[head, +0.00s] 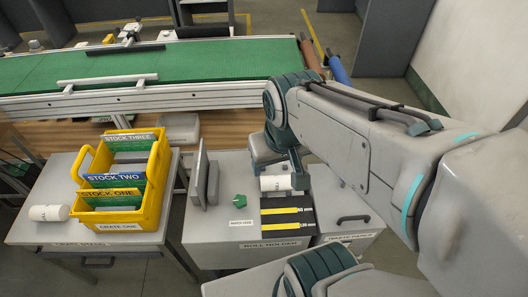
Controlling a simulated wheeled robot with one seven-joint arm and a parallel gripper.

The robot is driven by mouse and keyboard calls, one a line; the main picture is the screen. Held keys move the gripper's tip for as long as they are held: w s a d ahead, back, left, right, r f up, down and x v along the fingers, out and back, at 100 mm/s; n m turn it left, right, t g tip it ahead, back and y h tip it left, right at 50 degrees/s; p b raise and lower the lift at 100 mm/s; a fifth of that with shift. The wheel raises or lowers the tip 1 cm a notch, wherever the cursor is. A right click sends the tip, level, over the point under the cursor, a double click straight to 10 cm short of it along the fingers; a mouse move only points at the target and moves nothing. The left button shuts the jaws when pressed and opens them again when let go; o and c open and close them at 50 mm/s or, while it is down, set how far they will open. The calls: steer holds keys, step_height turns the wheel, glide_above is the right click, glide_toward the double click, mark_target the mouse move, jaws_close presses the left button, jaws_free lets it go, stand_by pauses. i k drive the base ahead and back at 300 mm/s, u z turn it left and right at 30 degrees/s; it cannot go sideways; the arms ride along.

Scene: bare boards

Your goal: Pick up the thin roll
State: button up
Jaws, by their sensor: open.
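Two white rolls are in view, and I cannot tell which one is the thin roll. One white roll (275,184) lies on its side on the middle cabinet, at the back of the roll holder. The other white roll (49,212) lies on the left cabinet, left of the yellow crate. My gripper (277,170) is open and points down close to the roll on the middle cabinet. The arm partly hides the gripper, and I cannot tell whether its fingers touch the roll. The roll holder (287,220) is dark with yellow bars.
The yellow crate (153,212) holds upright stock cards. Grey upright plates (204,180) and a small green piece (239,200) stand on the middle cabinet, left of the roll. A green conveyor belt (160,65) runs behind. A cabinet with a black handle (353,219) is at right.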

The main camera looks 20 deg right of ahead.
mark_target(270, 183)
steer(key=u, duration=1.6)
steer(key=k, duration=0.75)
steer(key=z, duration=0.95)
steer(key=i, duration=0.5)
